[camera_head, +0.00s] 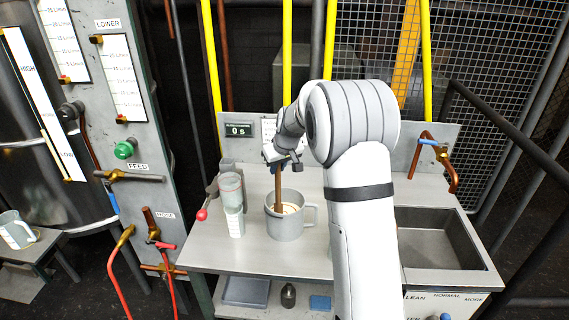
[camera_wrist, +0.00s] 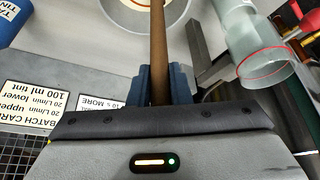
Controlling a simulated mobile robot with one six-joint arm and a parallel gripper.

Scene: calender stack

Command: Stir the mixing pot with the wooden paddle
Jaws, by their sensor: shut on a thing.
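The mixing pot (camera_head: 287,228) is a light grey pot with a side handle, standing on the metal bench. Pale contents show inside it. The wooden paddle (camera_head: 278,190) stands nearly upright with its lower end inside the pot; its tip is hidden. My gripper (camera_head: 279,167) is above the pot, shut on the upper part of the paddle. In the wrist view my gripper (camera_wrist: 158,85) has its blue-grey fingers on both sides of the paddle (camera_wrist: 158,45), which runs towards the pot (camera_wrist: 135,12) at the top edge.
A clear cylinder (camera_head: 232,190) stands left of the pot, beside a red-knobbed lever (camera_head: 203,214). A display reading 0 s (camera_head: 238,130) is behind. A sink (camera_head: 436,240) and copper tap (camera_head: 450,165) are at right. A jug (camera_head: 15,232) stands far left.

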